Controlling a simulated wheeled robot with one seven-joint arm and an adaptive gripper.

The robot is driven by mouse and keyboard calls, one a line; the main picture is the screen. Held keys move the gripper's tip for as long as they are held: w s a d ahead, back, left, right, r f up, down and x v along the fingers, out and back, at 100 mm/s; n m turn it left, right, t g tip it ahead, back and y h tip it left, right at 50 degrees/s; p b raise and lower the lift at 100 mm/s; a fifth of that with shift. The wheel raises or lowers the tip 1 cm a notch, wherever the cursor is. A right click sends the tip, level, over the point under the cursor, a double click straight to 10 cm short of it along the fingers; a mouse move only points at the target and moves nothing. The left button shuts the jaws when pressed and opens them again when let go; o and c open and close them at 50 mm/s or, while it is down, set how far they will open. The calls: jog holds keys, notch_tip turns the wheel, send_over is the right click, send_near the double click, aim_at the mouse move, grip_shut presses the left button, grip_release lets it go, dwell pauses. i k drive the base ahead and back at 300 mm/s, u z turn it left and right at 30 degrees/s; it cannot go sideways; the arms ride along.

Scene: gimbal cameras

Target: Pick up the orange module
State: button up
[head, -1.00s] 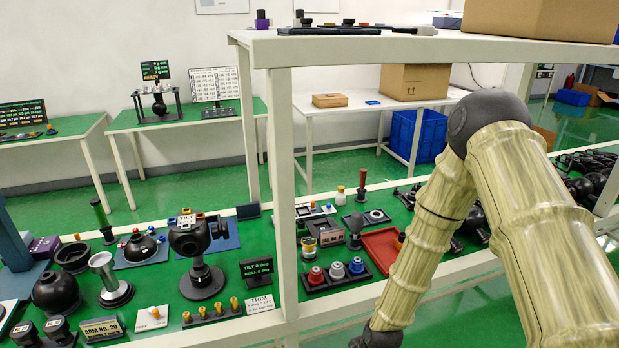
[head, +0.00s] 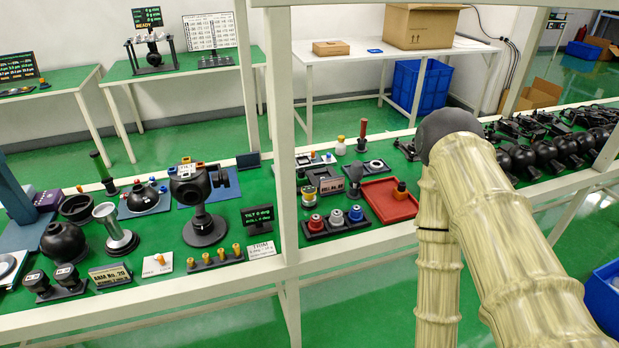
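A small orange block with a dark base (head: 401,190) stands in the red tray (head: 376,205) on the green bench, just left of my arm; it looks like the orange module. It is small in the picture, so its details are unclear. A small orange knob (head: 161,259) also sits on a white plate further left. My forearm hangs down at the right, and my gripper is below the bottom edge of the picture.
A rack of red, white and blue capped pieces (head: 337,222) stands left of the tray. A white post (head: 283,150) rises from the bench's front rail. Several black spherical parts (head: 548,158) fill the bench at right. Green floor in front is clear, with a blue bin (head: 605,290) at right.

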aim_at(400, 192)
jog(key=k, duration=1.3)
jog(key=z, duration=0.65)
jog(key=i, duration=1.15)
jog(key=u, duration=0.55)
jog(key=i, duration=0.5)
jog(key=u, duration=0.55)
